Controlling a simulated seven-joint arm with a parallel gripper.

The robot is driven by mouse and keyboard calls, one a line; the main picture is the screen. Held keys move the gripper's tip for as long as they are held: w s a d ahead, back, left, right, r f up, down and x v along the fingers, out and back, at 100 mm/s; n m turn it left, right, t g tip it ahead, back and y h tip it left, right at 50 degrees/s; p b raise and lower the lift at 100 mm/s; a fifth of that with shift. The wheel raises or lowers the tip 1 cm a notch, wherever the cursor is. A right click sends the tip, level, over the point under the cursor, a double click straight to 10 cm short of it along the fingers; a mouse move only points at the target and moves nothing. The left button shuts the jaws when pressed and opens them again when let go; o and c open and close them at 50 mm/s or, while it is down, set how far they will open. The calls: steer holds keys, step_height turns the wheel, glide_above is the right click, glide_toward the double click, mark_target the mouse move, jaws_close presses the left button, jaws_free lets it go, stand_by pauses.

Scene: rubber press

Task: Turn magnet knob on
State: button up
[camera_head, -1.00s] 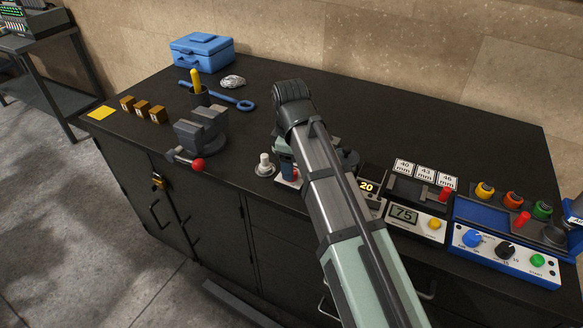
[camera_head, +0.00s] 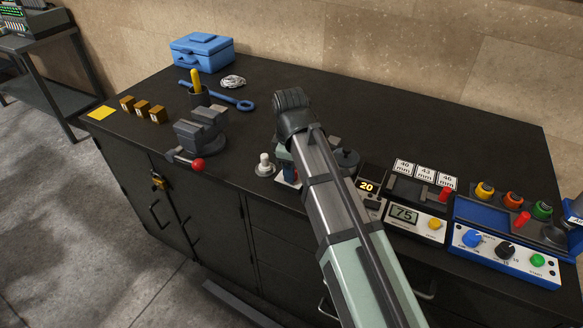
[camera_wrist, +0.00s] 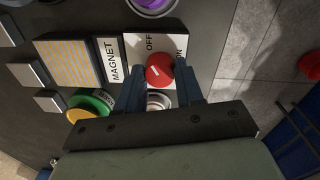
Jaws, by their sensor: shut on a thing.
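The red magnet knob (camera_wrist: 160,70) shows in the wrist view on a white plate (camera_wrist: 136,43) marked OFF and ON. A MAGNET label (camera_wrist: 112,62) lies beside the plate. My gripper (camera_wrist: 160,76) has one finger on each side of the knob and is shut on it. The knob's pale pointer line is tilted, and I cannot tell for sure which mark it points to. In the head view my arm hides the knob and the fingers.
In the head view, a vise (camera_head: 200,132) stands left of my arm and a blue control box (camera_head: 505,262) stands right.

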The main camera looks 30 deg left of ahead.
steer(key=c, duration=0.4)
steer(key=shift+o, duration=0.2)
steer(key=shift+m, duration=0.4)
steer(key=m, duration=0.7)
steer(key=shift+a+m+h, duration=0.1)
steer(key=shift+m+h, duration=0.2)
steer(key=m, duration=0.4)
steer(key=shift+m, duration=0.3)
steer(key=shift+a+m, duration=0.1)
steer(key=shift+m, duration=2.1)
